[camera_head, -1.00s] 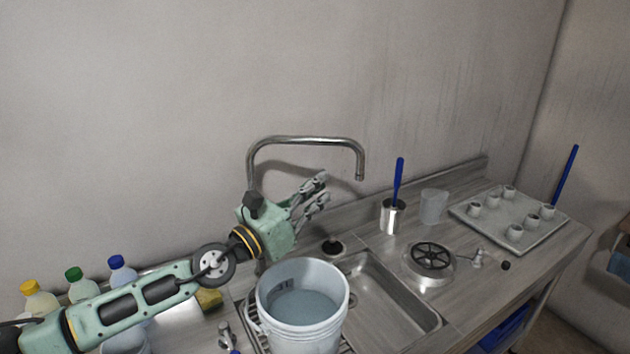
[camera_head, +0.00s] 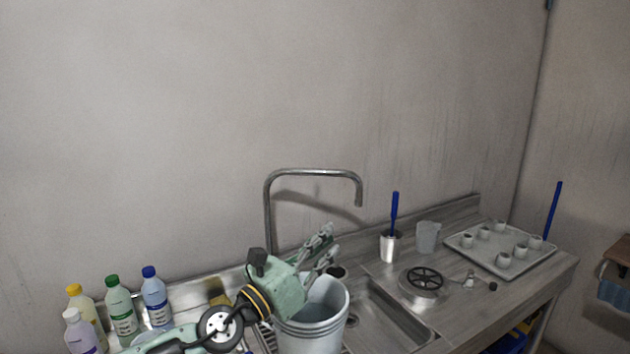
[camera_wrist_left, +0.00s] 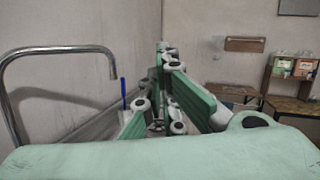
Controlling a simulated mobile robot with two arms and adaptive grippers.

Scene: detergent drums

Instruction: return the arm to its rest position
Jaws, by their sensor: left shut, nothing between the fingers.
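My left gripper (camera_head: 322,248) is in the head view, just above and behind the rim of a light grey bucket (camera_head: 313,331). Its fingers point to the upper right, and it is shut with nothing in it. In the left wrist view the green and grey fingers (camera_wrist_left: 165,100) show ahead of the pale green gripper body. My left arm comes in low from the left, and its links are partly cut off by the bottom edge. The gripper hides part of the bucket's rim and the counter behind it. My right gripper is not in view.
A curved metal faucet (camera_head: 318,172) stands behind the gripper. Several bottles, one with a green cap (camera_head: 121,310), stand at the left. A metal cup with a blue-handled brush (camera_head: 391,245), a jug (camera_head: 427,237) and a tray of cups (camera_head: 480,259) are at the right.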

